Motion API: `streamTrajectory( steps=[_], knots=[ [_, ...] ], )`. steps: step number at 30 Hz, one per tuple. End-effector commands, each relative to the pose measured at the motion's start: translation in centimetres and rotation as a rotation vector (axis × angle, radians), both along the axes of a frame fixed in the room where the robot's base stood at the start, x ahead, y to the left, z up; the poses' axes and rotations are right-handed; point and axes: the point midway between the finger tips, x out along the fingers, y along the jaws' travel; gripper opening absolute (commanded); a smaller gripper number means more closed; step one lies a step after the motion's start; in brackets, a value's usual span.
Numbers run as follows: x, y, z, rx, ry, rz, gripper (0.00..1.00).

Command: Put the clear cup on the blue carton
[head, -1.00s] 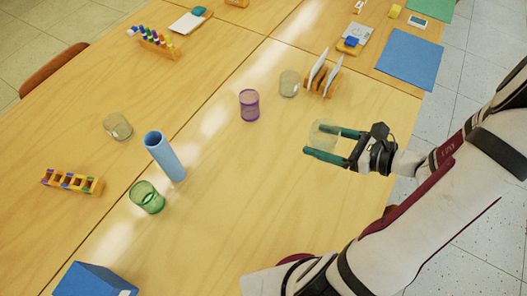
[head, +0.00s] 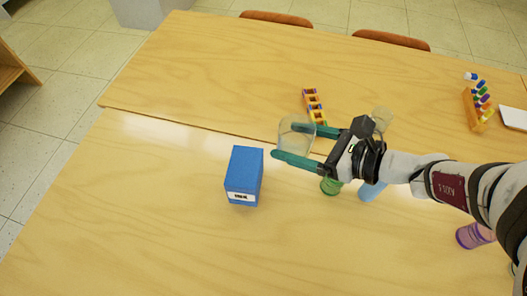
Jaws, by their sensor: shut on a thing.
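The clear cup (head: 294,135) is between the green fingers of my gripper (head: 297,146), which is shut on it. The cup looks upright and is held above the table. The blue carton (head: 243,175) stands on the table to the left of my gripper and a little nearer the front. It has a white label with dark print low on its front face. The cup and the carton appear apart in the picture.
A green cup (head: 331,186) and a blue cylinder (head: 371,190) stand partly hidden under my arm. Another clear cup (head: 381,116) is behind my wrist. The table left of the carton is clear.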

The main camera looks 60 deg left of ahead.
Motion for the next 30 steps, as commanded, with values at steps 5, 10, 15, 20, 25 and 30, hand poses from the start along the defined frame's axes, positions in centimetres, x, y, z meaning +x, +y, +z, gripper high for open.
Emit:
streamTrajectory(
  steps=[5, 10, 15, 20, 25, 30],
  knots=[
    [-4.2, 3.6, -3.4, -0.006, 0.006, 0.010, 0.24],
    [-7.1, 6.5, -5.9, -0.005, 0.003, 0.006, 0.24],
    [-7.8, 7.2, -8.2, -0.008, 0.005, 0.000, 0.24],
    [-7.7, 7.2, -10.5, -0.005, 0.002, -0.001, 0.24],
    [-7.7, 7.3, -10.5, -0.002, 0.000, 0.000, 0.24],
    [-7.7, 7.2, -10.8, -0.004, 0.000, -0.001, 0.80]
  ],
)
